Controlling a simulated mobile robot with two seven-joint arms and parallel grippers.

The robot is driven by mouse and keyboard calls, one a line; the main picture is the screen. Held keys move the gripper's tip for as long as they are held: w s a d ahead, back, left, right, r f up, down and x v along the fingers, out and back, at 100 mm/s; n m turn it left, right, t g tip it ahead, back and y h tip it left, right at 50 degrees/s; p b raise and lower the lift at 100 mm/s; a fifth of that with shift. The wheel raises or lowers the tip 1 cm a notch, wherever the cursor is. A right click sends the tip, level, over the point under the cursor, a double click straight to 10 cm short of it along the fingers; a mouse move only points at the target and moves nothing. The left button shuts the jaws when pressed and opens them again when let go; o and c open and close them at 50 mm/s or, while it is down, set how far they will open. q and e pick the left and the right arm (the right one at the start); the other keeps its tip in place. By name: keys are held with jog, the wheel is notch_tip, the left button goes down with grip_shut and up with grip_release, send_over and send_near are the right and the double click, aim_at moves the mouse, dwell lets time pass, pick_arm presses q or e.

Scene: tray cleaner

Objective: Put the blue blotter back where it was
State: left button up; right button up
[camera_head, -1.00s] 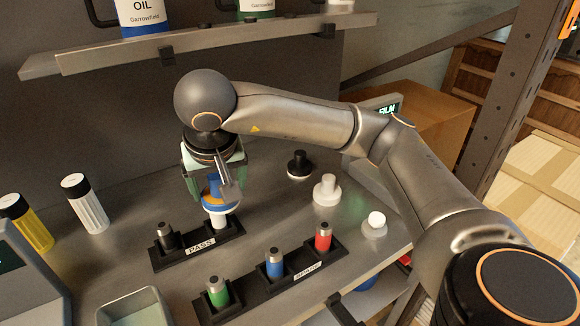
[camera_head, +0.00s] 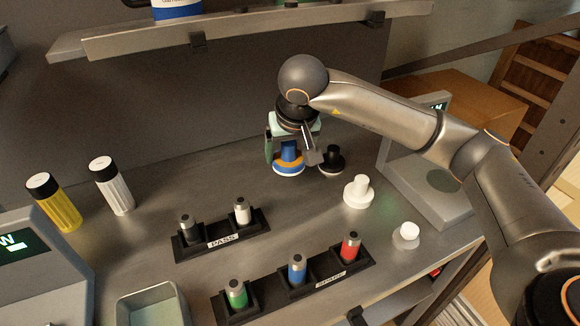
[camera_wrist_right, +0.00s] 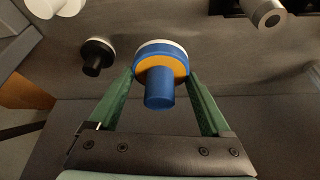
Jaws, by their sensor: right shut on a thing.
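The blue blotter (camera_head: 289,161) has a blue knob, an orange ring and a white underside. My right gripper (camera_head: 290,150) is shut on it, near the back of the bench, left of a black blotter (camera_head: 332,160). In the right wrist view the blue blotter (camera_wrist_right: 160,72) sits between the green fingers of the right gripper (camera_wrist_right: 160,85). I cannot tell for sure whether its underside touches the bench. My left gripper is not in view.
A white blotter (camera_head: 358,192) and a small white-topped piece (camera_head: 406,235) stand to the right. The PASS rack (camera_head: 222,241) holds two cylinders; the front rack (camera_head: 325,275) holds green, blue and red ones. A shelf (camera_head: 250,35) overhangs the back.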

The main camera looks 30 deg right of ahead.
send_over(289, 180)
notch_tip(289, 180, down, 6)
jog(key=shift+s+a+r, duration=0.1)
jog(key=shift+s, duration=0.05)
jog(key=shift+w+f, duration=0.2)
jog(key=shift+f, duration=1.45)
jog(key=shift+f, duration=0.2)
jog(key=o, duration=1.3)
jog(key=shift+s+r, duration=0.1)
jog(key=shift+r, duration=0.4)
jog(key=v, duration=1.1)
jog(key=shift+s+r, duration=0.15)
jog(key=shift+s, duration=0.05)
